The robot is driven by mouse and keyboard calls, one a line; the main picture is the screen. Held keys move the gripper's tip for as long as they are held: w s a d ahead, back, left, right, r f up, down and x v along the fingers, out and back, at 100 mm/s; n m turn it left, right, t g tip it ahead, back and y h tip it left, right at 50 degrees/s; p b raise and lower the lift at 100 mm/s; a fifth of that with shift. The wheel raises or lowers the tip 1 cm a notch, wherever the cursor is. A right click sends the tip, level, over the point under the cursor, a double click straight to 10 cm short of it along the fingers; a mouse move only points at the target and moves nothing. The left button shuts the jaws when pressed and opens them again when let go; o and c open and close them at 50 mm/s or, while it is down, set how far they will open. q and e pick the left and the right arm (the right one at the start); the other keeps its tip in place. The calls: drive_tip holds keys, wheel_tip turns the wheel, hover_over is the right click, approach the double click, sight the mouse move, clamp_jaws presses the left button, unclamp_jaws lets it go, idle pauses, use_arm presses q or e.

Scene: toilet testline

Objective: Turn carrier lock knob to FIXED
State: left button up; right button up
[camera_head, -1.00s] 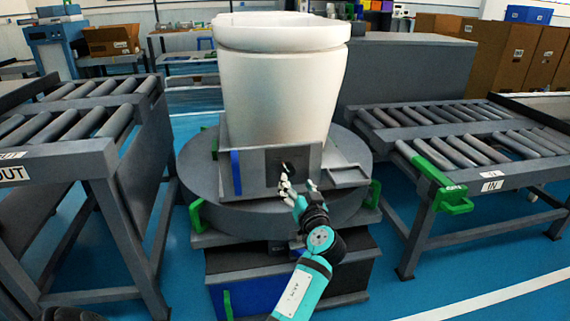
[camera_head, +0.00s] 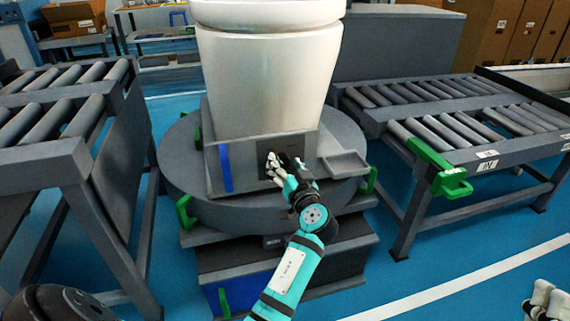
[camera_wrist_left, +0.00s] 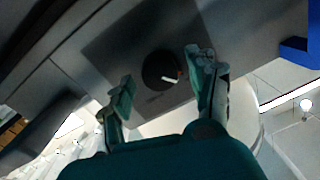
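The carrier lock knob (camera_wrist_left: 160,68) is a dark round knob with a short white mark, set in a dark square panel (camera_wrist_left: 112,48) in the left wrist view. My left gripper (camera_wrist_left: 161,72) is open, with one finger on each side of the knob and a gap to each. In the head view my left gripper (camera_head: 276,168) is at the panel on the front of the grey carrier (camera_head: 208,167) and mostly hides the knob. Any lettering by the knob is too blurred to read. My right gripper (camera_head: 546,298) is partly in view at the bottom right corner.
A white toilet (camera_head: 265,80) stands on the carrier, above a round grey turntable (camera_head: 180,165). A blue bar (camera_head: 225,167) is left of the panel. Roller conveyors stand left (camera_head: 55,115) and right (camera_head: 440,115). A green clamp (camera_head: 440,168) is on the right conveyor.

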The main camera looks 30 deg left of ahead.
use_arm(q)
drive_tip(key=c, duration=1)
drive_tip(key=shift+c, duration=0.2)
